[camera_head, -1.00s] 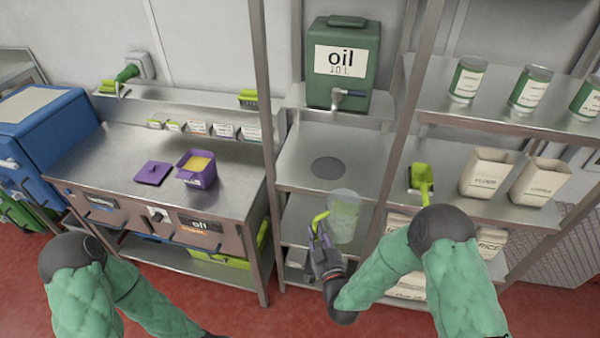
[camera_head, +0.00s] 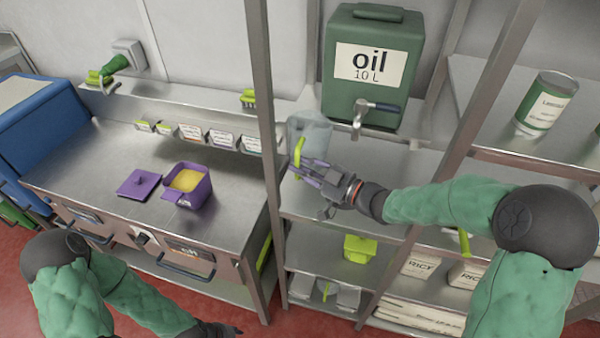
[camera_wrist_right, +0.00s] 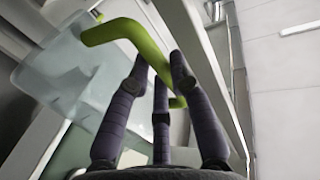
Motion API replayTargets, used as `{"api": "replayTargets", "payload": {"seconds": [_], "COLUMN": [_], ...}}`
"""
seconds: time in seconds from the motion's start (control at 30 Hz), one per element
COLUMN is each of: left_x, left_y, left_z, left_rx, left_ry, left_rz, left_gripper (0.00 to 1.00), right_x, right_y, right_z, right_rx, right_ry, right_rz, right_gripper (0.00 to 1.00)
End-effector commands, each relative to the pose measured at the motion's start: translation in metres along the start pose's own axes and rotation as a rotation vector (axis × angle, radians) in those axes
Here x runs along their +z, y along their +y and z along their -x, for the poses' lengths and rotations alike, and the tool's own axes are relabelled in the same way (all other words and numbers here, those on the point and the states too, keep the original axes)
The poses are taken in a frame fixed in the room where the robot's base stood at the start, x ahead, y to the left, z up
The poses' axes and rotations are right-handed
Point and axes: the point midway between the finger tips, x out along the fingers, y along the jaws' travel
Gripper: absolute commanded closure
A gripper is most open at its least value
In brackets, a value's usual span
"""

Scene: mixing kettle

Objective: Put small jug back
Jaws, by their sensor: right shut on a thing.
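The small jug (camera_head: 314,135) is clear, with a lime-green handle (camera_head: 298,152). My right gripper (camera_head: 300,168) is shut on the handle and holds the jug roughly upright at the left of the middle shelf (camera_head: 370,165), beside the oil container. I cannot tell whether its base touches the shelf. In the right wrist view the fingers close around the green handle (camera_wrist_right: 130,32), with the clear jug body (camera_wrist_right: 75,75) behind it. My left arm is low at the left; its gripper (camera_head: 218,331) barely shows at the bottom edge.
A green oil container (camera_head: 372,70) with a tap stands right of the jug. A steel post (camera_head: 262,110) rises close on the left. The counter (camera_head: 100,165) holds a purple tub (camera_head: 188,185) and its lid (camera_head: 139,183). A green box (camera_head: 360,248) is on a lower shelf.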

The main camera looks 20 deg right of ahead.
Motion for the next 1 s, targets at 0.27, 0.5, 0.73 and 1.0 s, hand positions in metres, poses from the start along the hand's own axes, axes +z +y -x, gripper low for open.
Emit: {"api": "replayTargets", "payload": {"seconds": [0.27,0.5,0.73,1.0], "left_x": [0.001,0.000,0.000,0.000], "left_y": [-0.004,-0.007,-0.011,-0.012], "left_z": [-0.012,-0.019,-0.031,-0.033], "left_rx": [0.000,0.000,0.000,0.000], "left_ry": [-0.003,-0.002,-0.002,-0.002], "left_rz": [0.000,0.000,0.000,0.000], "left_gripper": [0.60,0.60,0.60,0.60], "right_x": [0.033,0.055,0.090,0.098], "right_y": [-0.001,-0.001,-0.001,-0.001], "right_z": [0.002,0.002,0.002,0.002], "right_rx": [-0.008,-0.007,-0.006,-0.006], "right_ry": [-0.001,0.001,0.000,0.002], "right_rz": [-0.004,-0.001,-0.004,0.000], "right_gripper": [1.00,1.00,1.00,1.00]}}
